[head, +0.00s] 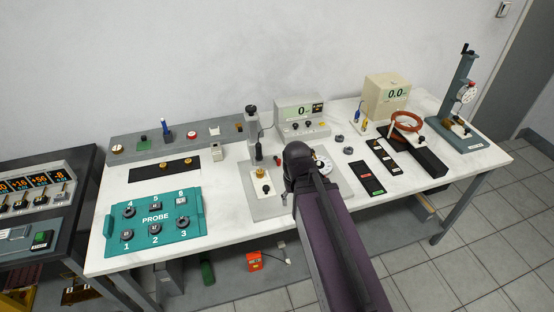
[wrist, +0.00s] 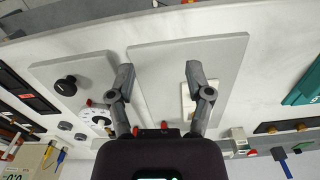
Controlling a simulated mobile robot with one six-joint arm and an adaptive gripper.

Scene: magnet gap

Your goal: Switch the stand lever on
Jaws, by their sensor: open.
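A grey stand with a dark column (head: 253,133) rises from a flat grey base plate (head: 250,207) on the white table. A small white block with a dark knob or lever (head: 266,188) stands on this plate; its setting is too small to read. In the wrist view the grey plate (wrist: 222,62) lies below my gripper (wrist: 160,76), which is open and empty. The right-hand finger there partly covers a narrow white block (wrist: 187,103). In the head view my arm hides the gripper.
A teal PROBE panel (head: 152,228) lies at the left. A meter reading 0 (head: 302,112) and a beige meter (head: 386,98) stand behind. A white dial (head: 322,160) is beside my arm. Black strips (head: 366,178) lie right, near a copper ring (head: 408,121) and another stand (head: 463,92).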

